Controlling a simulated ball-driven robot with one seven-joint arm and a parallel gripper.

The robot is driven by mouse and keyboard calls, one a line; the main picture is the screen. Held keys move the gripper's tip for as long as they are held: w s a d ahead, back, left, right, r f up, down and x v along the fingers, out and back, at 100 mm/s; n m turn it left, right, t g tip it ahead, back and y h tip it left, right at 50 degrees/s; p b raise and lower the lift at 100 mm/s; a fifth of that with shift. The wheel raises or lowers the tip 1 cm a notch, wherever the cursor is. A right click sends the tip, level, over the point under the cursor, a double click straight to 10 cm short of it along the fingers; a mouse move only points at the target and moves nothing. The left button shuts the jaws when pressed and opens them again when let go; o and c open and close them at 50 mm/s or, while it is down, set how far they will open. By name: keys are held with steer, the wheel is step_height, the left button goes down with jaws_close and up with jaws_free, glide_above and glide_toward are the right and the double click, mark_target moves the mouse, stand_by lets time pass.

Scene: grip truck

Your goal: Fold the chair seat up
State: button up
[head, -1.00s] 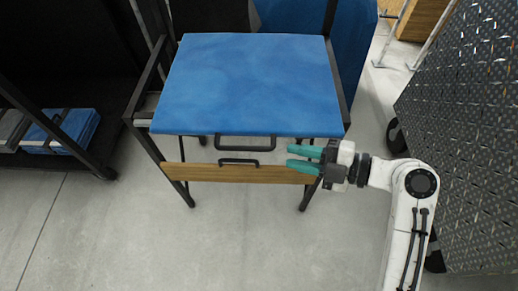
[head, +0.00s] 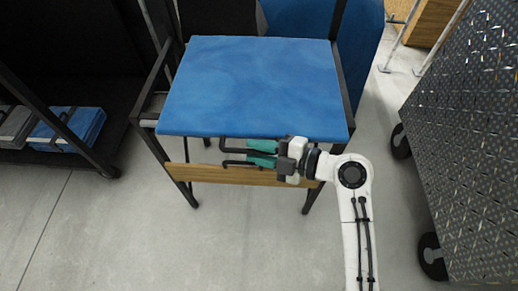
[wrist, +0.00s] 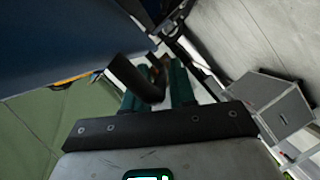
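The chair seat (head: 255,85) is a flat blue panel, lying level on a black metal frame in the head view. A black handle (head: 232,150) hangs under its front edge. The seat's underside (wrist: 60,35) fills the upper left of the wrist view. My gripper (head: 262,153) is at the right part of the handle, just below the seat's front edge. Its teal fingers stand apart, and the handle (wrist: 140,80) reaches between them in the wrist view. I cannot tell whether either finger touches it.
A dark metal cart (head: 455,150) on wheels stands close on the right. A black shelf with blue and grey items (head: 75,125) is on the left. The floor in front is clear.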

jaws_close()
stand_by(0.4)
